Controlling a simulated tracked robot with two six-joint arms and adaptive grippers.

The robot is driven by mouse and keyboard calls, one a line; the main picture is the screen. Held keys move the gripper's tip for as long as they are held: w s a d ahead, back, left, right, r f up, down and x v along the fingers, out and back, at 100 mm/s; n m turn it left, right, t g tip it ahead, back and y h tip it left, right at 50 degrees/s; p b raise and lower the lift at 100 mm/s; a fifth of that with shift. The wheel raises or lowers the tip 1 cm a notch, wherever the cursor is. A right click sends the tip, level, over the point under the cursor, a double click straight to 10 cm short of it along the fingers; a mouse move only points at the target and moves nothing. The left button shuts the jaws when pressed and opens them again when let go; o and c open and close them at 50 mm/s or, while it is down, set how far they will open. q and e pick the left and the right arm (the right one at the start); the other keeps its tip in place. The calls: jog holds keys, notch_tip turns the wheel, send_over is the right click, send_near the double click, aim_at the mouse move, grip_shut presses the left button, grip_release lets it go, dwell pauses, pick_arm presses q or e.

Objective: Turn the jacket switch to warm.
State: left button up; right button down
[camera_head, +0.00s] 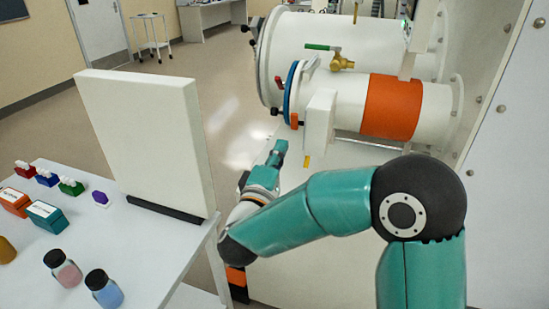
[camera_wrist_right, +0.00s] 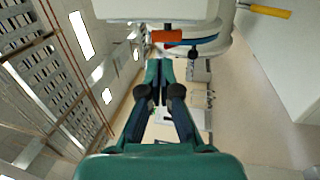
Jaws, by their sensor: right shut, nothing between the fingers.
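A white box (camera_head: 320,120), which looks like the jacket switch's housing, sits at the front of the small white port tube with an orange band (camera_head: 392,106). A yellow lever (camera_head: 307,161) sticks out below it; it also shows in the right wrist view (camera_wrist_right: 270,11) at the top right. No switch markings are readable. My right gripper (camera_head: 281,147) is just left of and near the lever's height, apart from it. In the right wrist view its fingers (camera_wrist_right: 159,68) are together and empty. My left gripper is not in view.
A blue ring (camera_head: 291,90) with an orange piece (camera_head: 294,121) closes the small port beside the box. A white table (camera_head: 110,265) with bottles, small blocks and an upright white panel (camera_head: 150,140) stands left.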

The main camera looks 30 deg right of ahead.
aim_at(293, 117)
jog(key=p+x, duration=0.1)
jog(key=x, duration=0.5)
jog(key=shift+w+d+r+p, duration=0.1)
jog(key=shift+d+p, duration=0.05)
jog(key=shift+p, duration=0.2)
jog(key=shift+x, duration=0.75)
jog(key=shift+w, duration=0.1)
jog(key=shift+w+d+r+p, duration=0.25)
jog(key=shift+r+p, duration=0.3)
jog(key=shift+p, duration=0.3)
jog(key=shift+d+f, duration=0.1)
jog(key=shift+f, duration=0.1)
